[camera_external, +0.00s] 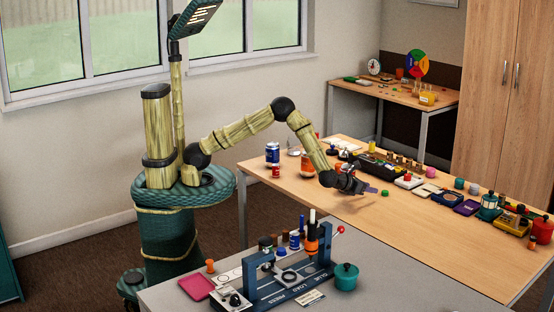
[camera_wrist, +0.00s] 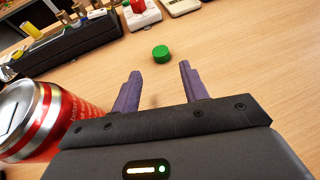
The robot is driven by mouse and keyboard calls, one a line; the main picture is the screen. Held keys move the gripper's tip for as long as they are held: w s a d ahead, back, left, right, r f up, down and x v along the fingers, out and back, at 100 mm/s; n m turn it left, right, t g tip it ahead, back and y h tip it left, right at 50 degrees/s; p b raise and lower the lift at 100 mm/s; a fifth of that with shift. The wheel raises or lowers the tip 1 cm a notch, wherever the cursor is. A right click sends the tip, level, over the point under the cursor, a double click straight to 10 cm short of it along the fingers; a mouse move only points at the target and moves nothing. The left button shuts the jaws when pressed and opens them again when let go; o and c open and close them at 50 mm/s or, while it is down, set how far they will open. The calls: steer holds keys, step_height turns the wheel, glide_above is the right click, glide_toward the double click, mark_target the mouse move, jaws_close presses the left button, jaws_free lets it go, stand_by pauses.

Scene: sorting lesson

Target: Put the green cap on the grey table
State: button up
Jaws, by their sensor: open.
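The green cap (camera_wrist: 161,54) is a small round green piece lying on the wooden table, just beyond my fingertips in the wrist view. It also shows in the external view (camera_external: 385,193), to the right of my gripper (camera_external: 369,190). My gripper (camera_wrist: 155,80) is open and empty, its two purple fingers apart, with bare wood between them. The cap is in line with the gap and apart from both fingers. The grey table (camera_external: 400,268) stands in front of the wooden table (camera_external: 390,222) in the external view.
A black rack (camera_wrist: 62,45) and a white box with a red knob (camera_wrist: 139,12) are beyond. The grey table bears a blue press (camera_external: 290,288), a teal pot (camera_external: 346,276) and a pink tray (camera_external: 196,287); its right part is clear.

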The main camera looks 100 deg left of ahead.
steer(key=v, duration=0.4)
steer(key=shift+s+d+r, duration=0.1)
steer(key=shift+s, duration=0.05)
stand_by(0.4)
